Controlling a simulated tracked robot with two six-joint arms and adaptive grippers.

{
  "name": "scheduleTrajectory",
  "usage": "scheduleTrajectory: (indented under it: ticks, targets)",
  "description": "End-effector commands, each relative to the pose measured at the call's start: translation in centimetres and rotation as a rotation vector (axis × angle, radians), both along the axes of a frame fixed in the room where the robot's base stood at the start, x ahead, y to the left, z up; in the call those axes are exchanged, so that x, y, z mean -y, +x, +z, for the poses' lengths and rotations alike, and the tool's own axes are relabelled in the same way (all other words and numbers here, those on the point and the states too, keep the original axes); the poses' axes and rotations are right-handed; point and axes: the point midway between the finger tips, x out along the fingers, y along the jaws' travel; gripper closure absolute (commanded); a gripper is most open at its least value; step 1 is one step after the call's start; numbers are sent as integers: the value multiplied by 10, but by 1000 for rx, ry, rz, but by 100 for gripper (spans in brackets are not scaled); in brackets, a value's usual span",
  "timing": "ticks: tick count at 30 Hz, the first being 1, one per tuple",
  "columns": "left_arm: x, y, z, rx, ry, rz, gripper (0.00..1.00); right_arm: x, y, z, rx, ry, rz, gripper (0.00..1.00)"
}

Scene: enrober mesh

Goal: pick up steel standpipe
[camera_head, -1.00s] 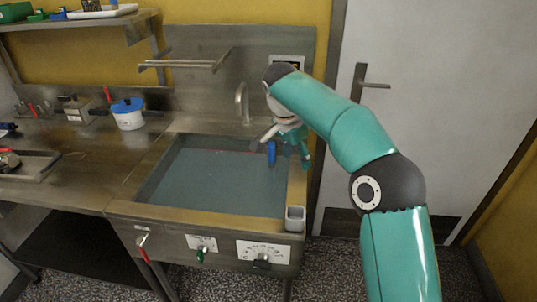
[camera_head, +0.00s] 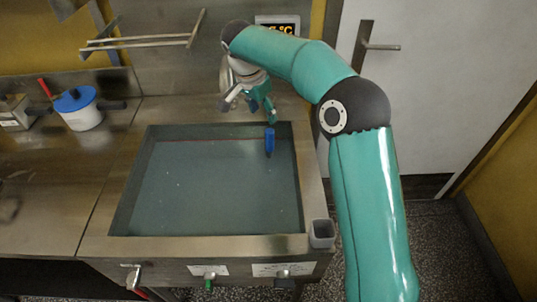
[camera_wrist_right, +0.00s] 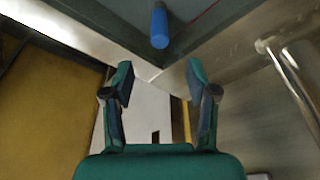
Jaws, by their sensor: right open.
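I see no plainly steel standpipe in the tank. A short blue cylinder (camera_head: 270,142) shows in the back right part of the water-filled tank (camera_head: 140,190); I cannot tell whether it is the standpipe's top. In the wrist view the blue cylinder (camera_wrist_right: 159,26) lies beyond my fingertips, near the tank's corner. My right gripper (camera_head: 250,108) is open and empty over the tank's back rim, a little behind and left of the blue cylinder. It also shows in the wrist view (camera_wrist_right: 158,72), fingers spread apart. My left gripper is not in view.
A bent steel pipe (camera_wrist_right: 290,75) stands near my right gripper in the wrist view. A white pot with a blue lid (camera_head: 80,108) is on the left counter. A grey cup-like holder (camera_head: 322,234) is at the tank's front right corner. A wall rack (camera_head: 145,40) hangs above.

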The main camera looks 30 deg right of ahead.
Motion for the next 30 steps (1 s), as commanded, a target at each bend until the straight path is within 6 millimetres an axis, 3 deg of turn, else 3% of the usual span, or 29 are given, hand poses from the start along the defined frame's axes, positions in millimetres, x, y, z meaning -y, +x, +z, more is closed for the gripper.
scheduleTrajectory:
  ticks: [3,9,17,24,30]
  targets:
    - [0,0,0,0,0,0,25,5,2,-28,-7,1,4,42]
    - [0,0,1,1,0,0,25,11,7,-59,-4,0,9,42]
    - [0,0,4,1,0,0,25,14,8,-75,-3,0,12,42]
    - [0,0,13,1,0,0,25,22,8,-107,-5,1,11,42]
    - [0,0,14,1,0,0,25,25,9,-119,-1,2,11,42]
